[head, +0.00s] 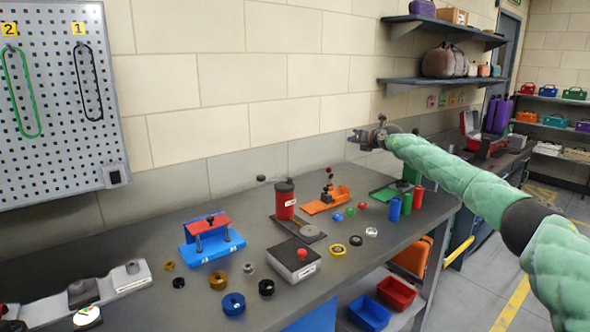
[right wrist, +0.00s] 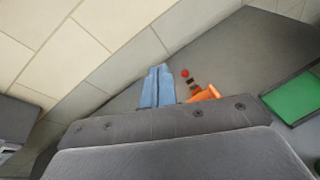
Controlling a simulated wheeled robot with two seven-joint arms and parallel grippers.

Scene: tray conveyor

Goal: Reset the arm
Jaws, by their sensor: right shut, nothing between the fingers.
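My right arm (head: 450,176), in a green padded sleeve, comes in from the right in the head view. It is stretched out over the back right of the workbench. My right gripper (head: 354,138) is in the air near the wall, above the orange toggle fixture, and holds nothing. In the right wrist view its two blue-grey fingers (right wrist: 157,86) lie together, shut. My left gripper does not show in either view.
The workbench (head: 330,276) carries a blue press fixture (head: 212,254), a red cylinder (head: 285,201), an orange fixture (head: 326,202), a grey box with a red knob (head: 294,262), and several rings and cups. Shelves (head: 440,81) hang on the wall. A pegboard (head: 50,170) stands left.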

